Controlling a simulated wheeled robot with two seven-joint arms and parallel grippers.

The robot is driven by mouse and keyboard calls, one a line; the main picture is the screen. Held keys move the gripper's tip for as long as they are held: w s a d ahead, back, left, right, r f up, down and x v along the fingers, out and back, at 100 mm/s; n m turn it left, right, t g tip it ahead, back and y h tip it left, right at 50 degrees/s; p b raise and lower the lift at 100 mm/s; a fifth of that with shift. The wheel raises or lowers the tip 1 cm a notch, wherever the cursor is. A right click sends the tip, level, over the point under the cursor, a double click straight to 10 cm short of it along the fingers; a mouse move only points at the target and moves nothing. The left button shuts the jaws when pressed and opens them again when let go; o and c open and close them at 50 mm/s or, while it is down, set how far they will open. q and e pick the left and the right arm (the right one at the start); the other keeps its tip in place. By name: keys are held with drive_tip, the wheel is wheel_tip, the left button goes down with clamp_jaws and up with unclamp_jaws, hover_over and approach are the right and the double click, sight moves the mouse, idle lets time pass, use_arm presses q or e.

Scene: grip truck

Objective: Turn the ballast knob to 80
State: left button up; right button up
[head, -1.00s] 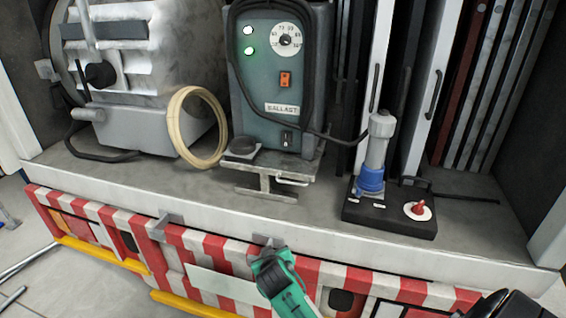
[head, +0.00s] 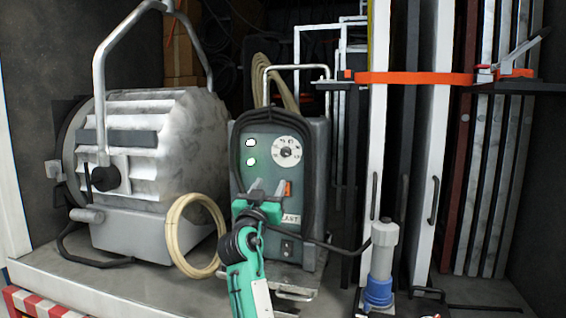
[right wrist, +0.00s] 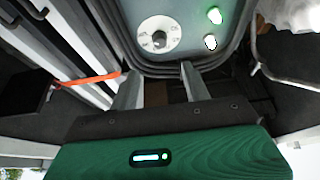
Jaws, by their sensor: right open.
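The ballast box (head: 268,128) stands upright on the truck bed, its teal front facing me. Its knob (head: 287,152) is a small dark disc on a round white dial, upper right on the panel; the numbers are too small to read surely. In the right wrist view the knob (right wrist: 159,40) shows upside down, beyond my fingertips. My right gripper (head: 267,187) is open and empty, in front of the panel and below the dial, apart from the knob. It partly hides the BALLAST label and the orange switch. The right wrist view shows its two fingers (right wrist: 163,88) spread. My left gripper is out of view.
A big silver lamp (head: 150,130) and a coiled pale cable (head: 172,235) stand left of the box. A black cable loops around the panel. A grey-blue post (head: 382,255) and upright panels are at right.

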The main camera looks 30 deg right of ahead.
sight(284, 155)
drive_tip(key=p+x, duration=0.1)
drive_tip(key=x, duration=0.3)
drive_tip(key=p+x, duration=0.2)
drive_tip(key=x, duration=0.2)
drive_tip(key=p+x, duration=0.1)
drive_tip(key=x, duration=0.3)
drive_tip(key=shift+w+d+r, duration=0.1)
drive_tip(key=shift+d+r, duration=0.15)
drive_tip(key=shift+r, duration=0.15)
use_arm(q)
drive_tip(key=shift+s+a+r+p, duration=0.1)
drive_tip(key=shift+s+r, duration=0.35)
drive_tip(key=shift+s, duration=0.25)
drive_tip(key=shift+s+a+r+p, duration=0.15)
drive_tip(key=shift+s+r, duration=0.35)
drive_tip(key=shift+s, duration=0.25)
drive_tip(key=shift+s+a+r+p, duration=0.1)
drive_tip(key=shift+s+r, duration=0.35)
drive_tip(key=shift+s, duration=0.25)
use_arm(e)
drive_tip(key=shift+w+d+r, duration=0.1)
drive_tip(key=shift+w+d, duration=0.3)
drive_tip(key=shift+d, duration=0.05)
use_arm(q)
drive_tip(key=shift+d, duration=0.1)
use_arm(e)
drive_tip(key=shift+c, duration=0.5)
drive_tip(key=c, duration=0.9)
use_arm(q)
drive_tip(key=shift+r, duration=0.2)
